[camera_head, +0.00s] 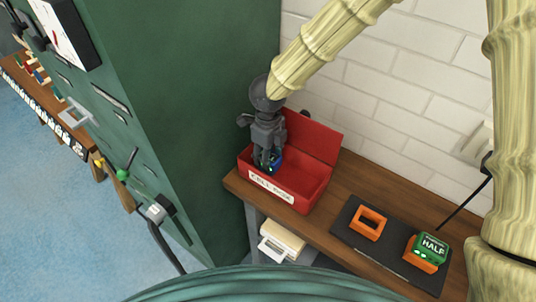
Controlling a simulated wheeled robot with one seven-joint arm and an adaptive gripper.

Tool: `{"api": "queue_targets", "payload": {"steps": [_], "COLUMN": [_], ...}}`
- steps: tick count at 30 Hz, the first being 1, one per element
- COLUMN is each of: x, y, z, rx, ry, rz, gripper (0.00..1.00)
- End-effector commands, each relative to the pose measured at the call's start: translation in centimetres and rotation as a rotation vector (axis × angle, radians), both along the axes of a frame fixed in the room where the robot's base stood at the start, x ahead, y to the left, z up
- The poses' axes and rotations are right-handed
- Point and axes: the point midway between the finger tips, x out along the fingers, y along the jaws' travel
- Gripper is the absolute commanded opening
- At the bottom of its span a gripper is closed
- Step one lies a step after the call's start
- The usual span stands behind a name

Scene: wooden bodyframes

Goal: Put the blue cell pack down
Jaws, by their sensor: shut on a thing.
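My gripper (266,160) points down into the left end of the red box labelled "CELL BOX" (312,190). It is shut on the blue cell pack (276,158), of which only a small part shows behind and beside the fingers. The pack is at or inside the box opening; I cannot tell whether it touches the floor of the box. The box's red lid stands open at the back.
The box stands on a wooden bench (335,230) against a white brick wall. To its right, a dark mat (395,256) carries an empty orange frame (368,222) and a green block marked "HALF" (431,246) in another orange holder. A tall green cabinet (200,120) rises close on the left.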

Motion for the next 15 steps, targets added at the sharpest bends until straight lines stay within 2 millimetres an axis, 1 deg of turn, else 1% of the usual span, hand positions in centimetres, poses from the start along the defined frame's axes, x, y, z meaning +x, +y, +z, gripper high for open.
{"api": "queue_targets", "payload": {"steps": [5, 6, 9, 15], "x": [0.0, 0.01, 0.0, -0.02], "y": [0.02, 0.01, 0.01, 0.01], "z": [-0.29, -0.27, -0.27, -0.27], "rx": [0.0, -0.001, 0.0, 0.0], "ry": [0.0, -0.001, 0.0, 0.0], "rz": [0.001, 0.001, 0.001, 0.001], "gripper": [0.14, 0.48, 0.64, 0.64]}}
